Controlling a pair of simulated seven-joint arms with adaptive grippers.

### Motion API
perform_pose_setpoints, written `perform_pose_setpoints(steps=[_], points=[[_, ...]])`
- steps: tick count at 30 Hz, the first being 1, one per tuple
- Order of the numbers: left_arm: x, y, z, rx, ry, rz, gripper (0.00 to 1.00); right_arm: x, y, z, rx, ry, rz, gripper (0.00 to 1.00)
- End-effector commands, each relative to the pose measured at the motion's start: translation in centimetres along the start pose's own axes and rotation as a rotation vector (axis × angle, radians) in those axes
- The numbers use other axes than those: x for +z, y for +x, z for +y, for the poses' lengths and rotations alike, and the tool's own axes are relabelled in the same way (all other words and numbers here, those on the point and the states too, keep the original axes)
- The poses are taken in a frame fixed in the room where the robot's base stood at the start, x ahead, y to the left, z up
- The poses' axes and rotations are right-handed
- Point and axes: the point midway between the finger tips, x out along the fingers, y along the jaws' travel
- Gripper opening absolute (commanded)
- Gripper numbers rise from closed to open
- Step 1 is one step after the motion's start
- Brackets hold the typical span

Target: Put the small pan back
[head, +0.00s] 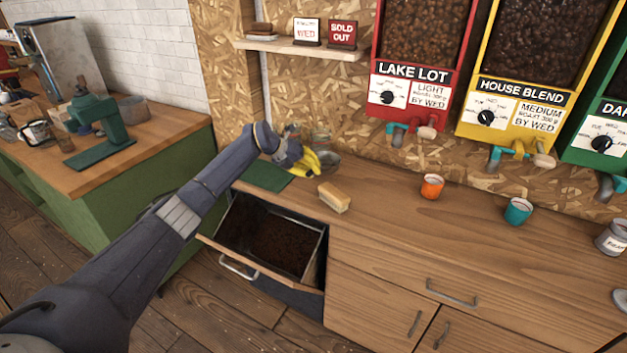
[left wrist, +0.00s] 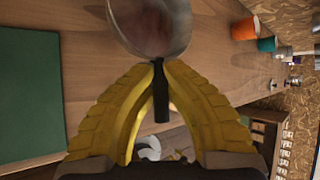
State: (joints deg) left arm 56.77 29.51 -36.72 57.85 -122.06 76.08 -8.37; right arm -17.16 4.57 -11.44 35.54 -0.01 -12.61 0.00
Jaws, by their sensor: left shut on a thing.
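The small pan (left wrist: 150,25) is a round, shiny metal dish with a black handle (left wrist: 160,95), at the top of the left wrist view. My left gripper (left wrist: 159,68) has yellow ribbed fingers shut on the handle, with the pan beyond the fingertips. In the head view, the left gripper (head: 312,160) is over the back left of the wooden counter, and the pan (head: 329,158) shows just right of its fingers, partly hidden. I cannot tell whether the pan touches the counter. My right gripper is in neither view.
A green mat (head: 265,177) lies left of the gripper. A drawer (head: 308,268) of dark grounds stands open below. A tan block or brush (head: 334,198), an orange cup (head: 432,187) and a teal cup (head: 518,211) stand on the counter. Bean dispensers (head: 515,90) hang behind; the front counter is clear.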

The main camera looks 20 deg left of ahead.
Motion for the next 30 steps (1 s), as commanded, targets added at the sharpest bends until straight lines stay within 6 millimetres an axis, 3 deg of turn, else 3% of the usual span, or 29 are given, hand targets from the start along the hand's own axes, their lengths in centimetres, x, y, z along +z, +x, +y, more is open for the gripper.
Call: perform_pose_setpoints(steps=[12,19,20,22,30], points=[[-1.6,2.7,2.5,-0.002,-0.002,0.0,0.0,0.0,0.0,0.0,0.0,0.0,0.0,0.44],[-1.6,2.8,2.6,-0.001,0.0,0.0,0.0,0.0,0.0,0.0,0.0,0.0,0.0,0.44],[-1.7,2.9,2.7,0.0,0.0,0.001,0.12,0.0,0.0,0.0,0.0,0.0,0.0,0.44],[-1.7,2.8,2.7,0.0,0.0,0.001,0.18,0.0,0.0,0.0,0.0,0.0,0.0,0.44],[-1.6,2.7,2.7,0.0,0.0,0.0,0.18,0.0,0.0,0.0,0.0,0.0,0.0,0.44]])
